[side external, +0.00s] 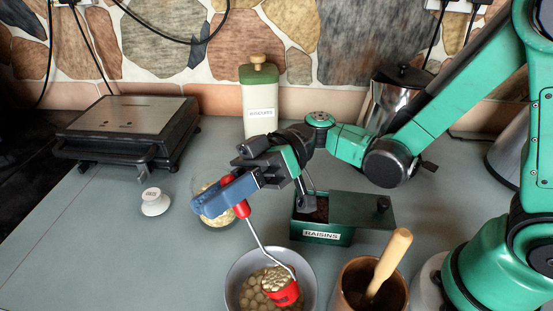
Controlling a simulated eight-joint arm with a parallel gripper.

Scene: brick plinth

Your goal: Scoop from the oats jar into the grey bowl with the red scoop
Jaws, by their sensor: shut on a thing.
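My gripper (238,190), with blue fingers, is shut on the handle of the red scoop (285,293). The scoop's thin metal shaft slants down to the right to its red cup. The cup holds pale, lumpy pieces and is over or inside the grey bowl (234,272); I cannot tell whether it touches the bowl. The bowl also holds light brown, rounded pieces. An open glass jar with pale contents (213,213), likely the oats jar, stands behind and below my fingers, partly hidden by them. Its label is not visible.
A green tin labelled RAISINS (322,235) stands right of the scoop, its lid partly off. A copper mug (345,283) with a wooden-handled tool stands right of the bowl. A white knob (155,202), a biscuits canister (261,110) and a grill (130,125) are farther back. The left counter is clear.

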